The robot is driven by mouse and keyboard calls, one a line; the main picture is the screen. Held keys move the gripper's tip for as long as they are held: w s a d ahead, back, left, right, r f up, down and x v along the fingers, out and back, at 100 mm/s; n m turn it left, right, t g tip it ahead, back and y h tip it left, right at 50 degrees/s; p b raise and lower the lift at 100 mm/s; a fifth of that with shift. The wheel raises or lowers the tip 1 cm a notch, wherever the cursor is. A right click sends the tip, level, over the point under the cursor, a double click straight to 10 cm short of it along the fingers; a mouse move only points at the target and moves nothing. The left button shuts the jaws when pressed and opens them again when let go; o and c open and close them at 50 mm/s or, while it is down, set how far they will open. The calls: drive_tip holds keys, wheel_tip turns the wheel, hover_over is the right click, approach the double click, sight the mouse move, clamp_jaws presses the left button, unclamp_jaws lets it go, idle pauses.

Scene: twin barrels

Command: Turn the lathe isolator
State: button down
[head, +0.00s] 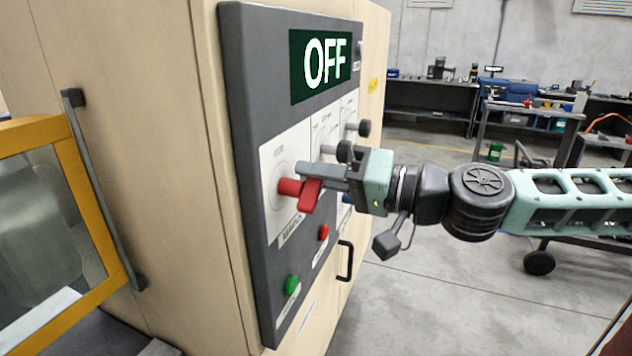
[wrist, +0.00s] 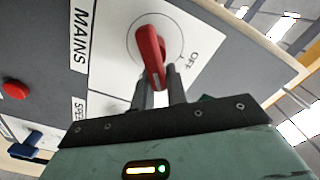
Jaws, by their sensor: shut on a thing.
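The isolator is a red rotary handle (head: 306,194) on a white plate (head: 274,172) at the left of the grey control panel (head: 246,80). My gripper (head: 312,175) reaches it from the right and is shut on the handle. The plate there reads "MAINS", with "OFF" to the right of the handle. The panel's display (head: 321,62) reads "OFF" in the head view. My fingers hide part of the handle.
A red button (head: 323,232) and a green button (head: 291,284) sit below the isolator. Black knobs (head: 364,128) stick out to its right. A black door handle (head: 345,261) is lower right. A yellow-framed window (head: 75,170) is at left. Open floor (head: 450,290) lies right of the cabinet.

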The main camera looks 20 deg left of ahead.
drive_tip(key=m, duration=0.2)
drive_tip(key=f+m+b, duration=0.1)
drive_tip(key=shift+w+m, duration=0.25)
drive_tip(key=shift+m, duration=0.15)
drive_tip(key=shift+w+f+m+b, duration=0.15)
drive_tip(key=shift+m+b, duration=0.15)
drive_tip(key=shift+m, duration=0.6)
drive_tip(key=shift+s+f+m+b, duration=0.15)
drive_tip(key=shift+m+b, duration=0.1)
drive_tip(key=shift+m, duration=0.65)
drive_tip(key=shift+w, duration=0.1)
drive_tip(key=c, duration=1.4)
unclamp_jaws()
drive_tip(key=s+d+b, duration=0.1)
drive_tip(key=d+b, duration=0.3)
drive_tip(key=d, duration=1.3)
drive_tip(key=shift+s+d, duration=0.25)
